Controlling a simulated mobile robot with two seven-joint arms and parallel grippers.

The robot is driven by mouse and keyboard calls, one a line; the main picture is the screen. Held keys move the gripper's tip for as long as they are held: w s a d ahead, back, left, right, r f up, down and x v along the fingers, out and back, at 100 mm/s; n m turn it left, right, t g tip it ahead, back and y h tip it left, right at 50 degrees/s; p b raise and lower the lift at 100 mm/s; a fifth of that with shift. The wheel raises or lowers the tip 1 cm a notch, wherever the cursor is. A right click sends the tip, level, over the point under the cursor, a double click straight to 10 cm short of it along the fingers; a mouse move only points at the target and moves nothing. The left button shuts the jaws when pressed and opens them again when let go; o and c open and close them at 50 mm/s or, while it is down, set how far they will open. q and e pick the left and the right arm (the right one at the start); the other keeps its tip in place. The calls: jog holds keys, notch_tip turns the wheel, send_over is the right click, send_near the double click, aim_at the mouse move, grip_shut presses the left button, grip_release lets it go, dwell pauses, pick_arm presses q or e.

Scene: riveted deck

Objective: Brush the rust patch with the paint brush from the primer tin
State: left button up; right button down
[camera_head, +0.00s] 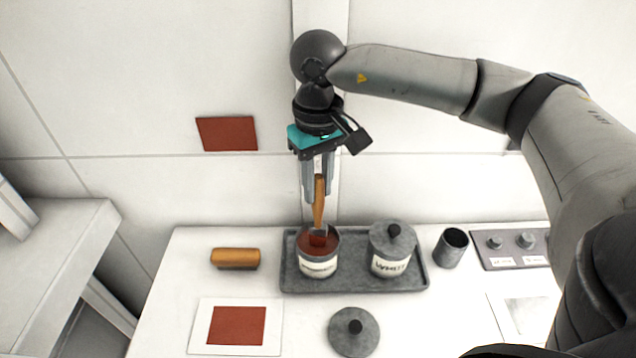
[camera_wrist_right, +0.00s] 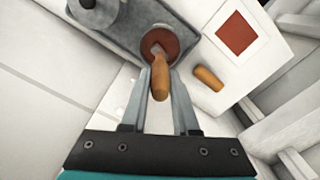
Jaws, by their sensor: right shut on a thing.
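My right gripper (camera_head: 318,193) is shut on the wooden handle of the paint brush (camera_head: 319,212), which points down. The brush's lower end is at the mouth of the open primer tin (camera_head: 319,266), over reddish-brown paint; I cannot tell how deep the bristles sit. The right wrist view also shows the brush (camera_wrist_right: 160,80) between the fingers and the tin's red paint (camera_wrist_right: 168,42) beyond. A red-brown square patch (camera_head: 227,134) is on the wall; another red-brown square (camera_head: 237,325) lies on a white card on the table. My left gripper is not in view.
The tin stands in a grey tray (camera_head: 354,284) beside a lidded tin (camera_head: 391,255). A loose lid (camera_head: 354,332) lies in front. A wooden-backed brush (camera_head: 235,257) is left, an empty-looking cup (camera_head: 451,249) and a knobbed panel (camera_head: 510,247) right. The wall above is mostly clear.

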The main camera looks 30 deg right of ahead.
jog(key=shift+r+p, duration=2.05)
jog(key=shift+r, duration=1.45)
jog(key=shift+f, duration=0.1)
